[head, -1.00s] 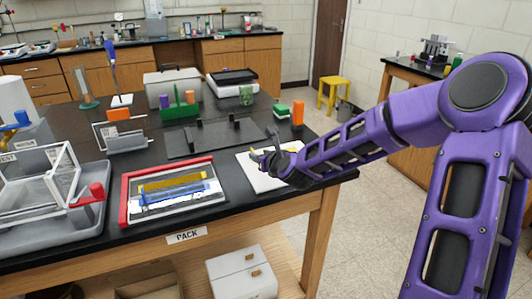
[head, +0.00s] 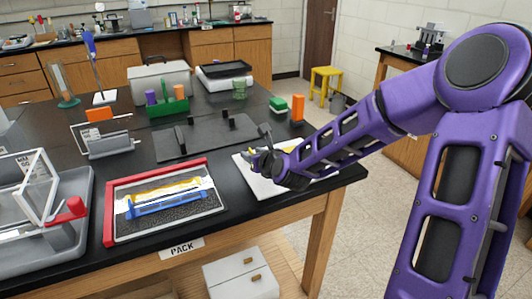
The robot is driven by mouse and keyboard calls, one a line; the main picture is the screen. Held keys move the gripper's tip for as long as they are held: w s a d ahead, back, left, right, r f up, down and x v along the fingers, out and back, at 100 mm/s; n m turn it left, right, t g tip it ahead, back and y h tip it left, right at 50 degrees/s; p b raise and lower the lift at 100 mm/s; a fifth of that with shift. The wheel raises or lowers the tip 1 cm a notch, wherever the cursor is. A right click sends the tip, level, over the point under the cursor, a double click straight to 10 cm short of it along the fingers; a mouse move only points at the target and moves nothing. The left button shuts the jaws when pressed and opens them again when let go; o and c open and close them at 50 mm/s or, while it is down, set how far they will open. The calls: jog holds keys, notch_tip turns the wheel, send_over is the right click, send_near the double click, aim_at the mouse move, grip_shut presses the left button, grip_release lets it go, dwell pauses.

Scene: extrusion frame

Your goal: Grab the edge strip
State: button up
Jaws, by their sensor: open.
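A shallow framed tray (head: 218,203) lies near the front edge of the black bench. A red strip (head: 109,215) runs along its left and back edges. A yellow strip (head: 165,188) and a blue piece (head: 165,204) lie within it. I cannot tell for sure which of these is the edge strip. My gripper (head: 254,163) is to the right of the tray, low over a white pad (head: 262,187), apart from the tray. Its jaws are open and small in view. The arm hides part of the pad, and a yellow bit near the fingertips is unclear.
A dark plate (head: 190,148) with black uprights lies behind the tray. A clear-lidded grey bin (head: 65,250) stands at left, and a green rack (head: 168,108) at the back. An orange block (head: 297,108) and green block (head: 278,104) stand behind my arm.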

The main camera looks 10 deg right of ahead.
grip_shut()
dwell(0.4)
